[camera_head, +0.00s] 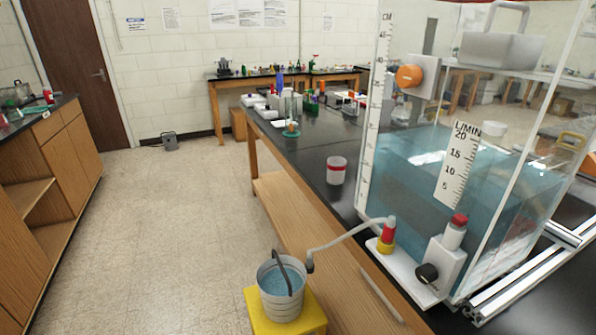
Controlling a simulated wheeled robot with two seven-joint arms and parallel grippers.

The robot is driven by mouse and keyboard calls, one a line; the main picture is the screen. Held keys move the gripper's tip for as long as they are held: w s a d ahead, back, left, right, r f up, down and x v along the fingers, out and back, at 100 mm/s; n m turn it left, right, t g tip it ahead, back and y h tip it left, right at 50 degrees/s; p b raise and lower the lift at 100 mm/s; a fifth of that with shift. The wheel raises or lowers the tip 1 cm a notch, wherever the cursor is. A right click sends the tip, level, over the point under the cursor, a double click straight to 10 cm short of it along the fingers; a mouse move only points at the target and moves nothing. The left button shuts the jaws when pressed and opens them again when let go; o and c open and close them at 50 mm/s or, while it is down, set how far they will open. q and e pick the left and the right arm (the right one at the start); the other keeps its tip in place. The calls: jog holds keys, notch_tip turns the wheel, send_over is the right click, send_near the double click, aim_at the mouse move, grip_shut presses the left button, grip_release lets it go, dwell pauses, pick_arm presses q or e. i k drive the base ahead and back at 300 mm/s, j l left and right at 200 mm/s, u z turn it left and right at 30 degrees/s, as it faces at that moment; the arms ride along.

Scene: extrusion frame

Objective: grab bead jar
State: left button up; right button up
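A small pale jar with a red band near its top (337,170) stands upright on the black bench top (318,150), just left of the large water tank. It is the thing that best fits the bead jar, but I cannot make out beads inside it. Neither of my grippers is in the head view, so I cannot see where they are relative to the jar.
A large clear water tank (400,190) and metal extrusion rails (530,270) fill the right. A hose (345,237) runs toward a bucket (281,290) on a yellow stand (256,318). Wooden cabinets (60,160) stand left; the floor (170,210) between is clear.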

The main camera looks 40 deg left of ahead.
aim_at(336, 166)
jog(key=u, duration=1.4)
